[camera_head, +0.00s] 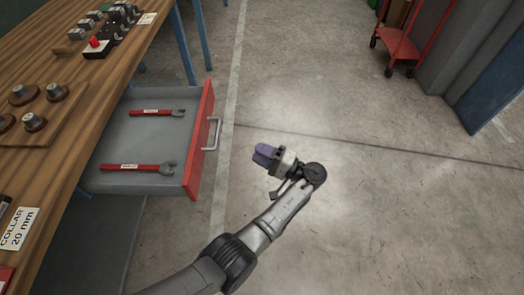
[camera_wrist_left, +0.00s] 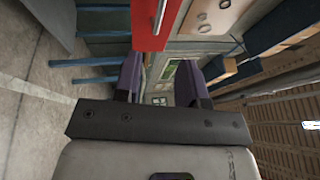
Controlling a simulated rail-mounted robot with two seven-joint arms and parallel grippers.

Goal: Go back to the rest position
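My left gripper (camera_head: 264,153) is over the concrete floor, to the right of the open drawer and clear of its handle. Its purple fingers also show in the left wrist view (camera_wrist_left: 160,82), spread apart with nothing between them. My left arm reaches up from the bottom of the head view to it. My right gripper is in neither view.
The grey drawer with a red front (camera_head: 201,140) stands pulled out from the wooden workbench (camera_head: 75,100). Two red-handled wrenches (camera_head: 158,113) (camera_head: 138,168) lie in it. A red trolley (camera_head: 399,45) stands far right. The floor (camera_head: 400,200) between is clear.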

